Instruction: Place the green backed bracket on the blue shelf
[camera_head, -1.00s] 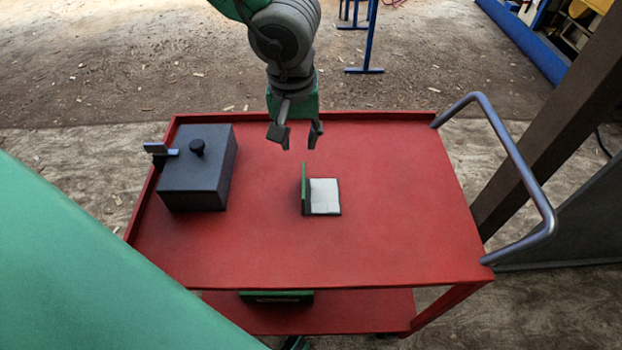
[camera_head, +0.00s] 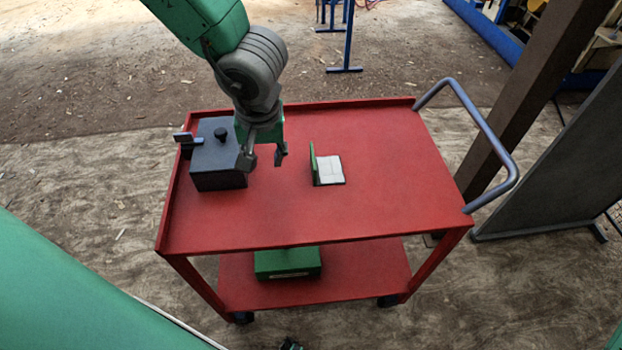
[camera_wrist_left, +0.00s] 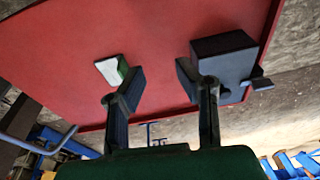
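The green backed bracket (camera_head: 328,170) sits on the red cart's top, its green back upright on the left and its white-topped base flat to the right. It also shows in the left wrist view (camera_wrist_left: 110,71), partly behind a finger. My right gripper is not in view. No blue shelf can be made out clearly.
The red cart (camera_head: 390,200) has a grey handle (camera_head: 497,140) on its right. A dark box (camera_head: 213,165) with a black knob stands at its left. A green object (camera_head: 287,262) lies on the lower shelf. A brown post (camera_head: 530,95) rises at right.

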